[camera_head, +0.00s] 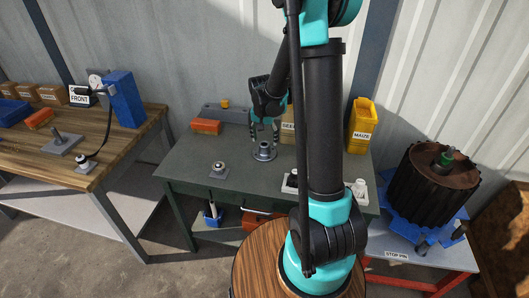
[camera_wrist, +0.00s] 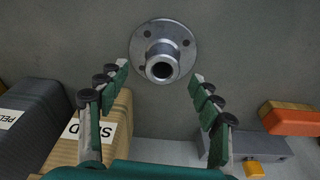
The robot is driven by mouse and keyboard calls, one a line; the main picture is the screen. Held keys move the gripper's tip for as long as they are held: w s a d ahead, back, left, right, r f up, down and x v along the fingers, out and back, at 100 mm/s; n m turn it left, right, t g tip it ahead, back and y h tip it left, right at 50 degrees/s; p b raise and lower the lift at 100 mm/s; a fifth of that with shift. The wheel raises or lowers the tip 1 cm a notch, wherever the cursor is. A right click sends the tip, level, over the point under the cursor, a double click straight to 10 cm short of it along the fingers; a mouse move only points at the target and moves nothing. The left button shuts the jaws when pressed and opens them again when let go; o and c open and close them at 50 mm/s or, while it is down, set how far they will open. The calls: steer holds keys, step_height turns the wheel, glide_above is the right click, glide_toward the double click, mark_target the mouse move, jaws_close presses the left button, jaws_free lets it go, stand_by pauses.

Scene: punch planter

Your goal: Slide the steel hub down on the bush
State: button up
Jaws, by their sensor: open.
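The steel hub (camera_head: 264,151) stands upright on the green-grey table, its round flange down and its hollow neck up. In the wrist view the hub (camera_wrist: 163,50) shows a dark bore and several flange holes. My gripper (camera_head: 264,129) is open above the hub, its fingers pointing down. In the wrist view my gripper (camera_wrist: 159,75) has one finger on each side of the hub's neck, apart from it, with nothing held. I cannot tell for sure which part is the bush; a small pale fitting with a dark top (camera_head: 219,168) stands left of the hub.
A cardboard box (camera_wrist: 100,130) and an orange block (camera_wrist: 292,121) stand behind the hub. A yellow bin (camera_head: 362,126) is at the back right. A white tray (camera_head: 291,183) with small parts lies front right. A wooden bench (camera_head: 110,150) is left, a dark drum (camera_head: 436,185) right.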

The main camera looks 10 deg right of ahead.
mark_target(264, 145)
steer(key=shift+w+f, duration=0.25)
steer(key=shift+f, duration=0.9)
steer(key=shift+w+f, duration=0.2)
steer(key=shift+f, duration=0.95)
jaws_close()
